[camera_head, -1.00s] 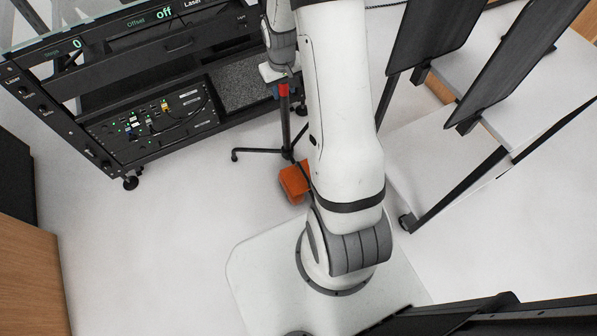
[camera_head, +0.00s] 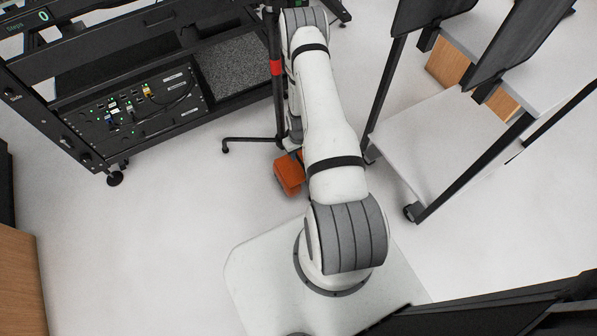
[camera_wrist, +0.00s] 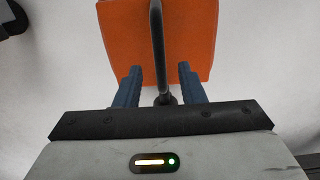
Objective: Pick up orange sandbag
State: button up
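The orange sandbag (camera_head: 289,175) lies low at the foot of a dark stand, just left of my arm in the head view. Its right edge is partly hidden by my arm. In the wrist view the sandbag (camera_wrist: 190,35) fills the upper middle, with a dark bar running over its centre. My gripper (camera_wrist: 159,72) is open, its two blue fingers apart and pointing at the lower part of the sandbag. The bar runs down between the fingers. I cannot tell whether the fingers touch the sandbag. My gripper is hidden behind my arm in the head view.
The stand (camera_head: 276,75) with a red band rises beside my arm. A black equipment rack (camera_head: 75,165) is at the left. A white-shelved cart (camera_head: 440,150) with dark posts is close on the right. The floor left of the sandbag is clear.

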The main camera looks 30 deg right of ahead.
aim_at(299, 167)
notch_tip(299, 167, down, 6)
jog(key=shift+r+b, duration=0.1)
jog(key=shift+b, duration=1)
grip_shut()
dwell(0.5)
jog(key=shift+w+r, duration=0.1)
jog(key=shift+r, duration=0.1)
